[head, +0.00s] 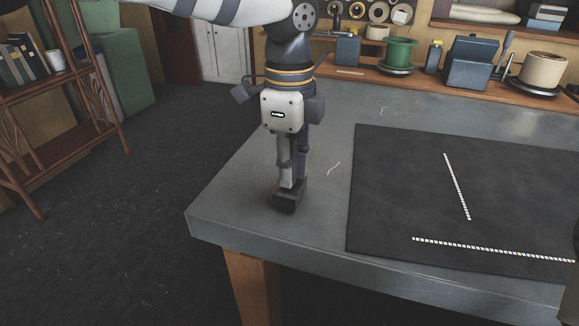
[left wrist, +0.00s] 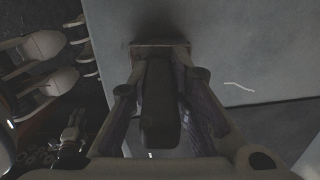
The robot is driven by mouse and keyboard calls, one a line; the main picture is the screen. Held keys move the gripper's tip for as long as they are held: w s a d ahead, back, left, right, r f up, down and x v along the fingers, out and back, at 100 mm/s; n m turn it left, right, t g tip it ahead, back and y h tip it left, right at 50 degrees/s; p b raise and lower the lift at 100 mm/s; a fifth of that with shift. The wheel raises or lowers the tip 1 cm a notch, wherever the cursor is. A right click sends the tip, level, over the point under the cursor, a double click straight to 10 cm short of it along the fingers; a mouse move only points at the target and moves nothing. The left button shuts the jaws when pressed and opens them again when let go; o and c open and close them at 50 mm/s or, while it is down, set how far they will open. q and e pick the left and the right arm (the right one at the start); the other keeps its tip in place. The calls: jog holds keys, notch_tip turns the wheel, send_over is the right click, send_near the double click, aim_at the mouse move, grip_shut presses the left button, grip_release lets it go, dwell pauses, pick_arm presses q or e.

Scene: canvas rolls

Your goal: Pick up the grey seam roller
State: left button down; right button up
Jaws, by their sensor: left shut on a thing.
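The grey seam roller (head: 287,203) shows as a small dark grey block at the lower end of my left gripper (head: 290,184), over the near left part of the grey table. The gripper points down and is shut on it. In the left wrist view the roller (left wrist: 160,112) is a long dark shape between the two fingers of my left gripper (left wrist: 160,82). The fingers hide part of it. I cannot tell whether it touches the table top.
A black mat (head: 400,200) with two white measuring strips lies right of the gripper on the grey table (head: 235,207). A back shelf holds a green spool (head: 398,52), a cream roll (head: 543,69) and boxes. A wooden rack (head: 50,110) stands at left. The table around the gripper is clear.

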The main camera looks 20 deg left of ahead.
pick_arm(q)
jog(key=shift+r, duration=0.1)
jog(key=shift+r, duration=0.35)
jog(key=r, duration=0.3)
jog(key=shift+s+r, duration=0.25)
jog(key=shift+s, duration=0.1)
jog(key=s+r, duration=0.8)
jog(key=s, duration=0.5)
jog(key=shift+s+a+r+p, duration=0.2)
jog(key=shift+r+p, duration=0.1)
jog(key=shift+p, duration=0.15)
pick_arm(e)
jog(key=shift+w+r+t, duration=0.3)
jog(key=shift+w+r, duration=0.25)
jog(key=shift+w, duration=0.05)
